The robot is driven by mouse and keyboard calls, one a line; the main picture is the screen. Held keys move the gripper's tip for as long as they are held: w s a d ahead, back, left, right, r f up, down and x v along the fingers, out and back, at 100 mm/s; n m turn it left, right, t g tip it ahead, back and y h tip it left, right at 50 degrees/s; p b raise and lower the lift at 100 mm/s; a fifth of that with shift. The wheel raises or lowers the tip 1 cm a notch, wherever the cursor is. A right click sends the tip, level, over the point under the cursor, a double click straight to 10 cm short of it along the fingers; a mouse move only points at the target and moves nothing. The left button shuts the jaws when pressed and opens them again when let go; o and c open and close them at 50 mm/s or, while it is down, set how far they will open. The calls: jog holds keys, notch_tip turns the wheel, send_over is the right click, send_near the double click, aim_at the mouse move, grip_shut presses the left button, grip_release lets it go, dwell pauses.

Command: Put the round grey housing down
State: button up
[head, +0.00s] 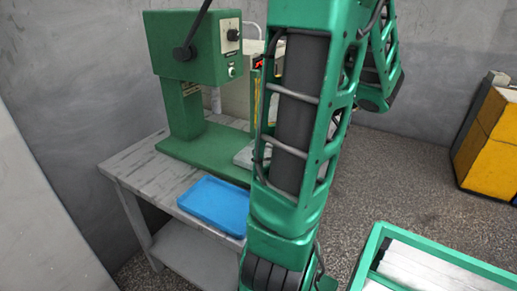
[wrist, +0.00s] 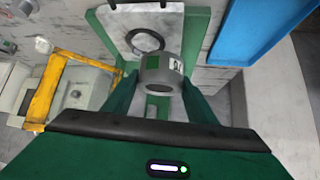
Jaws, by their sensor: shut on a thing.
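The round grey housing (wrist: 162,66) is between the two dark green fingers of my gripper (wrist: 159,82) in the wrist view. My gripper is shut on it. The housing has a small white label and a green patch on its side. Past it in the picture is a light plate (wrist: 122,26) with a dark ring (wrist: 145,41), on the green press base. I cannot tell whether the housing touches the plate. In the head view my arm hides the gripper and the housing.
A green press (head: 186,60) stands on a grey table (head: 135,172). A blue tray (head: 213,204) lies at the table's front; the wrist view shows it at upper right (wrist: 250,32). A yellow-framed object (wrist: 45,90) is at left. A yellow cabinet (head: 487,150) stands far right.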

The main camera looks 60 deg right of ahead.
jog(key=w+d+f, duration=0.1)
jog(key=w+f, duration=0.1)
jog(key=w, duration=0.1)
jog(key=w+d+f, duration=0.2)
jog(key=w, duration=0.1)
jog(key=w+d+f, duration=0.2)
jog(key=w, duration=0.1)
jog(key=shift+w+f, duration=0.15)
jog(key=shift+f, duration=0.05)
notch_tip(320, 180, down, 3)
jog(key=shift+d+f, duration=0.1)
jog(key=shift+f, duration=0.4)
jog(key=shift+c, duration=0.6)
jog(key=shift+f, duration=0.1)
jog(key=o, duration=1.5)
jog(key=shift+c, duration=0.2)
